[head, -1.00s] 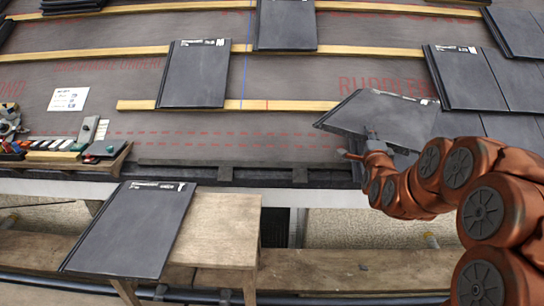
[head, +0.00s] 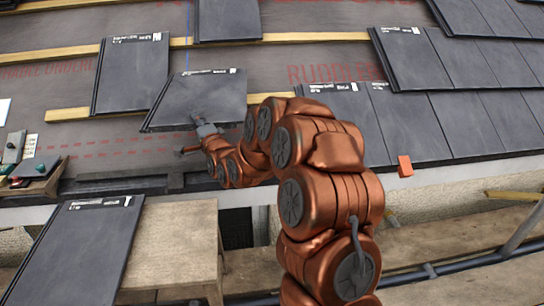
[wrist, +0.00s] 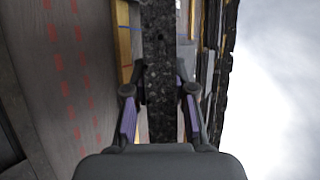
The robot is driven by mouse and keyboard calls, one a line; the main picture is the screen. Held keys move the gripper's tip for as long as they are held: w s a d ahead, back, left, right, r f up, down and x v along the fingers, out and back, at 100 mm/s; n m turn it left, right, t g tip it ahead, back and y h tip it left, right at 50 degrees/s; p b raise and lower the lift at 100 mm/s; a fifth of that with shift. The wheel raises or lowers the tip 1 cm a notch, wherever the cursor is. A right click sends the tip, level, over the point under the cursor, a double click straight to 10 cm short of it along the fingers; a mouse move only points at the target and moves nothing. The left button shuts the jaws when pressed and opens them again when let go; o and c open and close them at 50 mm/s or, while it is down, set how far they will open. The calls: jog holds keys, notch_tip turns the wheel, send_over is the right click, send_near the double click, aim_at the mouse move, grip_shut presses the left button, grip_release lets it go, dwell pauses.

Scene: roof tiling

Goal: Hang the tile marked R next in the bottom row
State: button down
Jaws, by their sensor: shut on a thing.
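My gripper (head: 205,128) is shut on the near edge of a dark grey tile (head: 195,97), held tilted above the lower batten. Its label is too small to read surely. In the wrist view the held tile (wrist: 159,80) shows edge-on between the two fingers.
A tile marked T (head: 72,245) lies on a wooden stand (head: 175,245) at the lower left. Another tile (head: 227,18) lies higher on the roof. A tool board (head: 35,185) stands at the left.

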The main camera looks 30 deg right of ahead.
jog(key=s+d+f+n+t+y+b, duration=0.1)
jog(key=s+d+f, duration=0.1)
jog(key=d+f, duration=0.35)
jog(key=s+d+f+n+t+b, duration=0.1)
jog(key=s+d+f, duration=0.1)
jog(key=d, duration=0.7)
jog(key=s+d+f+n+t+y, duration=0.1)
jog(key=s+d+f+t+y, duration=0.1)
jog(key=s+d+f, duration=0.55)
jog(key=shift+w+d+f+b, duration=0.35)
jog(key=shift+w+f+b, duration=0.15)
jog(key=shift+f, duration=0.25)
jog(key=shift+w+d+f+b, duration=0.4)
jog(key=shift+f+b, duration=0.25)
jog(key=shift+f, duration=0.1)
jog(key=shift+w+d+f+b, duration=0.35)
jog(key=shift+w+f+b, duration=0.15)
jog(key=shift+f, duration=0.25)
jog(key=shift+p, duration=0.55)
jog(key=shift+s+r+p, duration=0.15)
jog(key=shift+s+p, duration=0.05)
jog(key=shift+p, duration=0.3)
jog(key=shift+w+f, duration=0.1)
jog(key=shift+f, duration=0.15)
